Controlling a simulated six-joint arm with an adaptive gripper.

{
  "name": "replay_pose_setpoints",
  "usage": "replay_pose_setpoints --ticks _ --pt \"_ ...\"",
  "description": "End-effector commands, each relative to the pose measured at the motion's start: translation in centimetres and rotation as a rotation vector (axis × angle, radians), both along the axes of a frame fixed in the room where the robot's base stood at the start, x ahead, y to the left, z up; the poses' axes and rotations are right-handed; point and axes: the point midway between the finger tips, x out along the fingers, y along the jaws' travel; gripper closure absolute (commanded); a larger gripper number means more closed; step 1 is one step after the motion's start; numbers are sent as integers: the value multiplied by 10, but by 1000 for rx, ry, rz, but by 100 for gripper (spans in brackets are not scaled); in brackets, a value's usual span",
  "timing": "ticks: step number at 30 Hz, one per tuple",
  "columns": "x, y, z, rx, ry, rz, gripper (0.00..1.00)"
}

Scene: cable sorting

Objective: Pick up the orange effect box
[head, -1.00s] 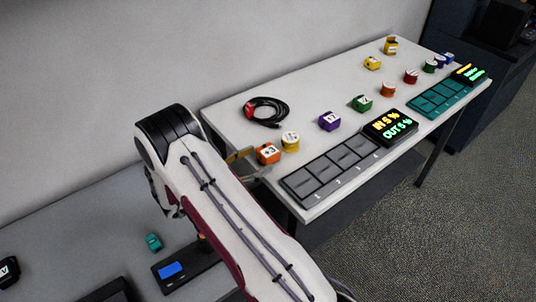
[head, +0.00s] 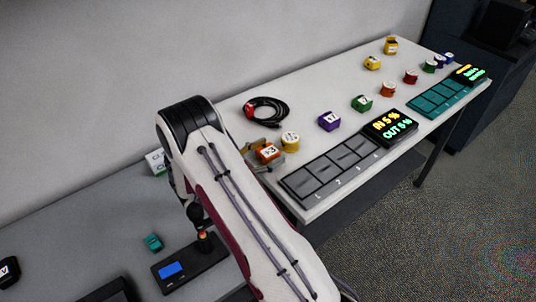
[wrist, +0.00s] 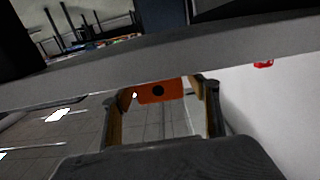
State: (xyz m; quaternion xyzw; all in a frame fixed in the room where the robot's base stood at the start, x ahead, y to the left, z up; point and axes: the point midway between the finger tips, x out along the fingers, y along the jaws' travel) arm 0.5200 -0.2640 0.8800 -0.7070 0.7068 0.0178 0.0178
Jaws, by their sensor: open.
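The orange effect box (head: 267,153), with a white label on top, sits near the left end of the white table, close to its front edge. In the wrist view its orange side with a black round spot (wrist: 158,91) shows between the fingers. My gripper (wrist: 165,98) is open, with one tan-padded finger on each side of the box. In the head view my gripper (head: 263,153) also straddles the box, and my arm hides part of it. I cannot tell whether either finger touches the box.
A grey four-slot tray (head: 330,168) lies to the right, near the front edge. A coiled black cable (head: 268,111) lies behind. A purple box (head: 329,121) stands farther right.

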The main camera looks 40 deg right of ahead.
Motion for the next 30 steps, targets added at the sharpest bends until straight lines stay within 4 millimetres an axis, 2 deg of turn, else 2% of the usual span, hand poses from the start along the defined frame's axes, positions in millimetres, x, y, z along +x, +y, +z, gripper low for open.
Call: replay_pose_setpoints --ticks 15,20,21,30 --pt "0 -1 0 0 0 0 40" --pt "0 -1 0 0 0 0 82" --pt "0 -1 0 0 0 0 85" --pt "0 -1 1 -1 -1 0 85"
